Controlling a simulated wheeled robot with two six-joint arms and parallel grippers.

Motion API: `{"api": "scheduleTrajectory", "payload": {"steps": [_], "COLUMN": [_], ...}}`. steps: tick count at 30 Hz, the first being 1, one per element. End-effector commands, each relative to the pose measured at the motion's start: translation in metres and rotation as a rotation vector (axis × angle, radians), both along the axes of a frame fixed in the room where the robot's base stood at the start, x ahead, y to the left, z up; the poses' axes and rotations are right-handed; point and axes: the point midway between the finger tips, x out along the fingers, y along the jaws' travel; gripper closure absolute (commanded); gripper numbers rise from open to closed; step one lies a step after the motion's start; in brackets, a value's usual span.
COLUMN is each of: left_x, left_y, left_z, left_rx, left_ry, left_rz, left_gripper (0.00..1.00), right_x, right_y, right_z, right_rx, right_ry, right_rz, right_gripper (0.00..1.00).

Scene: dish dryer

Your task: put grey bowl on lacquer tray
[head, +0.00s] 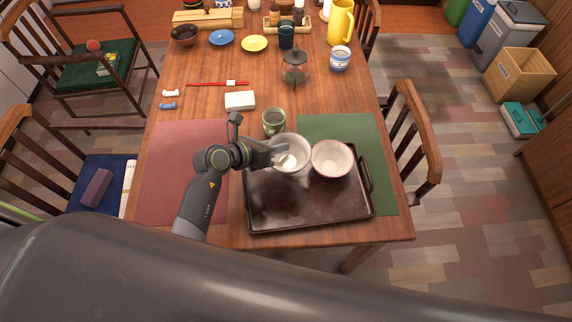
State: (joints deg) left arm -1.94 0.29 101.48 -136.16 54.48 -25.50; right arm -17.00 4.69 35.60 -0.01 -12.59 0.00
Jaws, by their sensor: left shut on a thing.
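The grey bowl (296,143) is at the back left of the dark lacquer tray (310,207). My left gripper (281,156) is shut on the near left part of its rim. The bowl looks roughly upright and overlaps the tray's back edge in the picture. I cannot tell whether its base touches the tray. A second pale bowl with a pinkish rim (332,160) sits just right of it, on the tray's back right part. My right gripper is not in view.
A green cup (273,122) stands just behind the grey bowl. A red placemat (180,175) lies left, a green placemat (383,140) partly under the tray. A glass teapot (295,68) and white box (240,100) stand farther back. The tray's front half is clear.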

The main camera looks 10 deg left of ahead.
Motion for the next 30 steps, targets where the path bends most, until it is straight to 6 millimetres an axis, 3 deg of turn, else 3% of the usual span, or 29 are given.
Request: {"api": "scheduleTrajectory", "payload": {"steps": [13, 25, 26, 30], "left_x": [0.000, 0.000, 0.000, 0.000], "left_y": [0.000, 0.000, 0.000, 0.000], "left_z": [-0.054, -0.059, -0.059, -0.059], "left_rx": [-0.003, -0.002, -0.001, -0.001], "left_ry": [-0.001, -0.003, -0.002, -0.002], "left_rz": [0.001, 0.000, 0.000, 0.000], "left_gripper": [1.00, 1.00, 0.77, 0.58], "right_x": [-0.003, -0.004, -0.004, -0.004], "right_y": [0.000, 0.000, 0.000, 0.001], "right_z": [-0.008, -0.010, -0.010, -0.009], "right_rx": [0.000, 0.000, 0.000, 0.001], "right_ry": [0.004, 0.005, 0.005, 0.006], "right_rz": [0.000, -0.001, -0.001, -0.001], "right_gripper": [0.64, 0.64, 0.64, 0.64]}}
